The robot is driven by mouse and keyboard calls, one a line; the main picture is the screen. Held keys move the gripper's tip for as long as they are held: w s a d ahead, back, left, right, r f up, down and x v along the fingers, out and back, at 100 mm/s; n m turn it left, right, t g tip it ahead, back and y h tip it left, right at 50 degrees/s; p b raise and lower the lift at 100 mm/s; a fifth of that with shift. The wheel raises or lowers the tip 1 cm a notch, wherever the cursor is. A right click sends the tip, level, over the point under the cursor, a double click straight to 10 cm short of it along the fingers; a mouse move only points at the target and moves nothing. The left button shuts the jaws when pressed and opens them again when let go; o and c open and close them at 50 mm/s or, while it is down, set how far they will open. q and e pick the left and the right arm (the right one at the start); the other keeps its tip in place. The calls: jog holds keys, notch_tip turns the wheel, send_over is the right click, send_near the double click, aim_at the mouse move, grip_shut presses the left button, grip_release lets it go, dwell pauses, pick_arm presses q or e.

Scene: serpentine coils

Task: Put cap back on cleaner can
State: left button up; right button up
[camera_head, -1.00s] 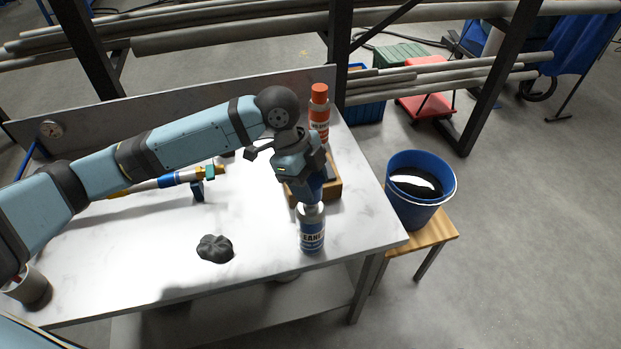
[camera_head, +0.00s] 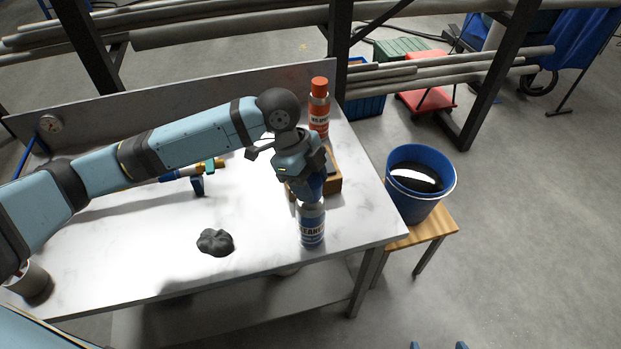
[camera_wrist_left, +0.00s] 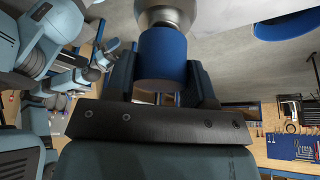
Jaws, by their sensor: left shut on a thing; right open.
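The cleaner can (camera_head: 312,230) stands upright near the table's right front edge, with a white and blue label. My left gripper (camera_head: 308,187) is directly over it, pointing down. The gripper is shut on the blue cap (camera_wrist_left: 163,55), which sits between its fingers in the left wrist view. The can's silver top (camera_wrist_left: 168,14) meets the cap's end there. The cap appears lined up with the can; whether it is fully seated I cannot tell. Two blue fingertips of my right gripper (camera_head: 437,346) show at the bottom edge of the head view, apart and empty.
An orange-capped can (camera_head: 319,108) and a wooden tray (camera_head: 333,186) stand behind my left gripper. A dark crumpled lump (camera_head: 215,242) lies left of the cleaner can. A blue bucket (camera_head: 412,208) of dark liquid stands on a wooden stool (camera_head: 440,229) to the right.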

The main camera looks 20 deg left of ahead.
pick_arm(q)
jog(key=shift+f, duration=0.6)
dwell(0.5)
jog(key=shift+f+p, duration=0.25)
jog(key=shift+p, duration=0.65)
dwell(0.9)
jog(key=o, duration=1.4)
jog(key=shift+r, duration=0.1)
notch_tip(320, 180, up, 5)
jog(key=p, duration=0.5)
jog(key=shift+r+p, duration=0.3)
jog(key=shift+r, duration=0.85)
